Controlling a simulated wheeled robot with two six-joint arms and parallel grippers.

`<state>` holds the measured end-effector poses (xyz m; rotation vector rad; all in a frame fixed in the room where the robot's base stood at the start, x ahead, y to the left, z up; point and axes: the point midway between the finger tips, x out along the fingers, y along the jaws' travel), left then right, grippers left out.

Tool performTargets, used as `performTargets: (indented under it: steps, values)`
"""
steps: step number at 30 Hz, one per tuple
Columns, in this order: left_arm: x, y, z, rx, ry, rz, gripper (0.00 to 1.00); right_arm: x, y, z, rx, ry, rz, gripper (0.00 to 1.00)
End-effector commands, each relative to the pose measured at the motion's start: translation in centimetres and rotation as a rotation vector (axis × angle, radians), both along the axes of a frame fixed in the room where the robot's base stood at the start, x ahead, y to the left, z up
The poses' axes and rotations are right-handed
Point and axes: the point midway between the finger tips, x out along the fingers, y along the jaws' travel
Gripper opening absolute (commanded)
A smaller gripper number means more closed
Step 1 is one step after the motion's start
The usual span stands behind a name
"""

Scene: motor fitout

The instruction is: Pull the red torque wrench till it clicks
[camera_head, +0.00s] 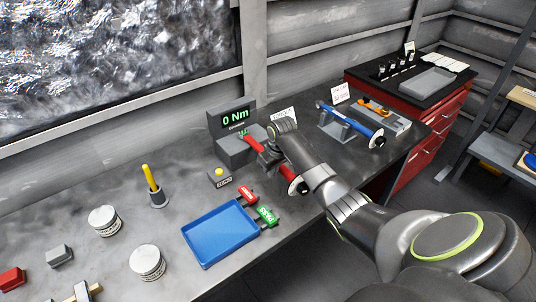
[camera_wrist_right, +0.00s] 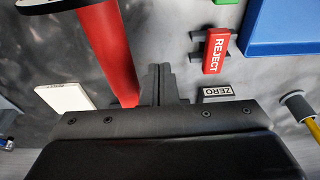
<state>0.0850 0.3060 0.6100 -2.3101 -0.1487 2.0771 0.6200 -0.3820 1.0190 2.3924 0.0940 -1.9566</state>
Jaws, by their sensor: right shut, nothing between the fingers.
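The red torque wrench (camera_head: 284,176) extends from the grey torque tester (camera_head: 237,149) toward the bench's front edge, with a pale disc at its near end. The tester's display (camera_head: 236,118) reads 0 Nm. My right gripper (camera_head: 268,157) is over the wrench and hides its middle. In the right wrist view the gripper's fingers (camera_wrist_right: 158,84) are shut with nothing between them, beside the red wrench shaft (camera_wrist_right: 108,48). I cannot tell whether they touch it. My left gripper is not in view.
A blue tray (camera_head: 221,234), a red REJECT block (camera_head: 247,194) and a green block (camera_head: 267,216) lie left of my right arm. A ZERO button box (camera_head: 219,179) is near the tester. A blue wrench (camera_head: 352,125) rests farther right. Bench space left of the tray is partly clear.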

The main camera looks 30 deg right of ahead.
Motion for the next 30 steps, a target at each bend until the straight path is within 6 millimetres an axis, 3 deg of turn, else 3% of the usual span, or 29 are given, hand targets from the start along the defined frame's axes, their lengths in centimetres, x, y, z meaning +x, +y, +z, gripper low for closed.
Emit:
performTargets:
  steps: [30]
  values:
    - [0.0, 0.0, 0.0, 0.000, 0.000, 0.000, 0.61, 0.2, -2.0, 0.1, -0.001, -0.001, 0.000, 0.00]
